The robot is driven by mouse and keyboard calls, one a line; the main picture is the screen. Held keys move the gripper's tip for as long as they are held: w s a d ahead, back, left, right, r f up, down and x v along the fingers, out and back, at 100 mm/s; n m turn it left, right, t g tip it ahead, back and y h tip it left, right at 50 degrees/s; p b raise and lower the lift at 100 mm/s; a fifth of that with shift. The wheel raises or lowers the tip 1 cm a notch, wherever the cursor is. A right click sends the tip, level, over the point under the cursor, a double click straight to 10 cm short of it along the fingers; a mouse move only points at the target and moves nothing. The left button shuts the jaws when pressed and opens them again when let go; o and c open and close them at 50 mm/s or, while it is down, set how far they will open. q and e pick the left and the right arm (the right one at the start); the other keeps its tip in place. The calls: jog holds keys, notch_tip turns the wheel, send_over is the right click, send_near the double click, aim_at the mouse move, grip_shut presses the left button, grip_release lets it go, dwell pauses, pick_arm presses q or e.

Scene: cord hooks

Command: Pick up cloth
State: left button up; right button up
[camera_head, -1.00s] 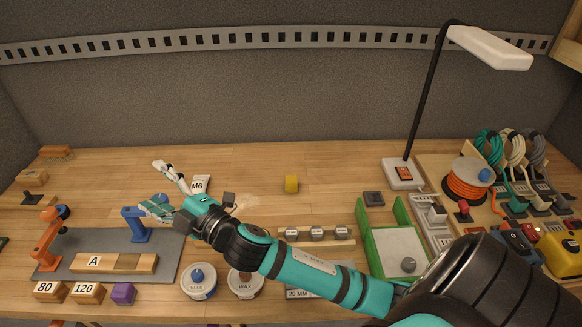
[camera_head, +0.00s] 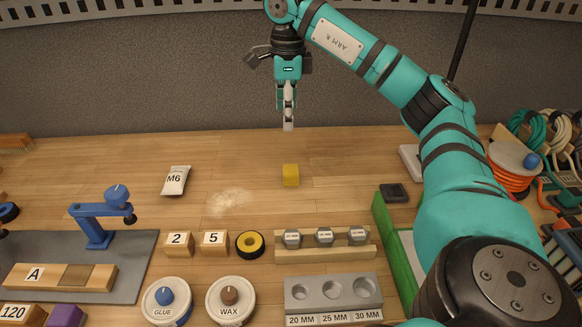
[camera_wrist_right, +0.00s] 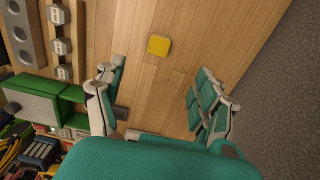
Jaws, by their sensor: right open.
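A small yellow block-like piece (camera_head: 291,175) sits on the wooden bench; it also shows in the right wrist view (camera_wrist_right: 159,46). I cannot tell whether it is a folded cloth, and no other cloth is clear. My right gripper (camera_head: 288,124) hangs fingers down, above and behind the yellow piece, apart from it. In the right wrist view its fingers (camera_wrist_right: 160,98) are spread with nothing between them. My left gripper is out of view.
Pale dust (camera_head: 230,201) lies left of the yellow piece, beside an M6 packet (camera_head: 175,180). Bench around the yellow piece is clear.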

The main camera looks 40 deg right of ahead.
notch_tip(320, 180, down, 5)
jog(key=b, duration=0.2)
send_over(291, 169)
jog(key=f, duration=0.5)
jog(key=shift+a+f, duration=0.3)
jog(key=shift+f, duration=0.6)
jog(key=f, duration=0.2)
jog(key=f+p, duration=0.1)
jog(key=f, duration=0.1)
jog(key=shift+s+d+f, duration=0.15)
jog(key=shift+d+f, duration=0.05)
jog(key=shift+f, duration=0.4)
jog(key=c, duration=1.2)
jog(key=shift+r, duration=0.1)
jog(key=shift+c, duration=0.2)
